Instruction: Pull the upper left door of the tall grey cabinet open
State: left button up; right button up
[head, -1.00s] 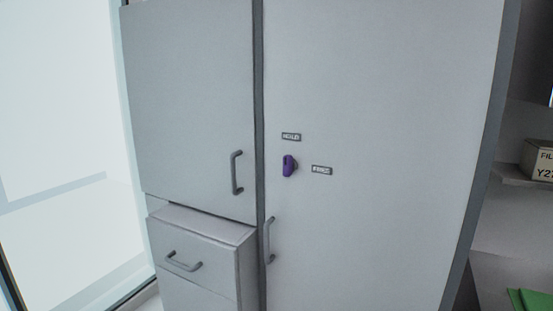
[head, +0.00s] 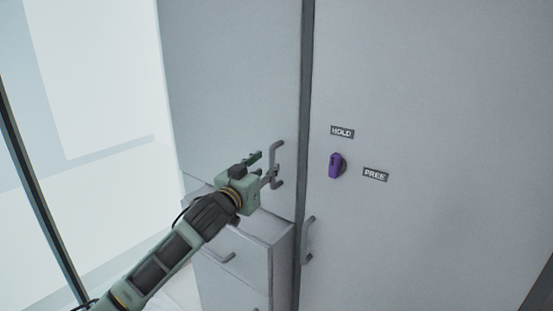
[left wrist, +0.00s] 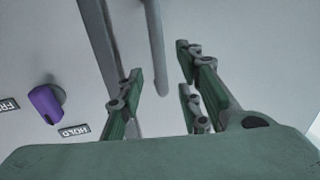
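The tall grey cabinet's upper left door (head: 235,80) is shut, its face level with the dark strip beside it. Its grey bar handle (head: 277,168) is upright near the door's lower right corner. My left gripper (head: 266,163) is open in front of the handle, its fingertips close to it. In the left wrist view the handle (left wrist: 156,45) shows between the two spread fingers (left wrist: 160,88), reaching down from the top edge. I cannot tell whether either finger touches it. My right gripper is in neither view.
A drawer (head: 235,257) juts out below the door, under my left arm. The large right door (head: 430,90) has its own handle (head: 308,240), a purple knob (head: 336,165) and labels, HOLD (head: 342,132) and one reading like FREE (head: 375,174). A bright glass pane (head: 90,80) stands at left.

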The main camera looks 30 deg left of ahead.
aim_at(271, 164)
pick_arm(q)
jog(key=shift+w+a+f+p, duration=0.15)
jog(key=shift+w+p, duration=0.15)
jog(key=shift+w, duration=0.9)
jog(key=shift+w+a+r+p, duration=0.15)
jog(key=shift+w+p, duration=0.1)
jog(key=shift+w, duration=0.9)
jog(key=shift+f, duration=0.15)
grip_shut()
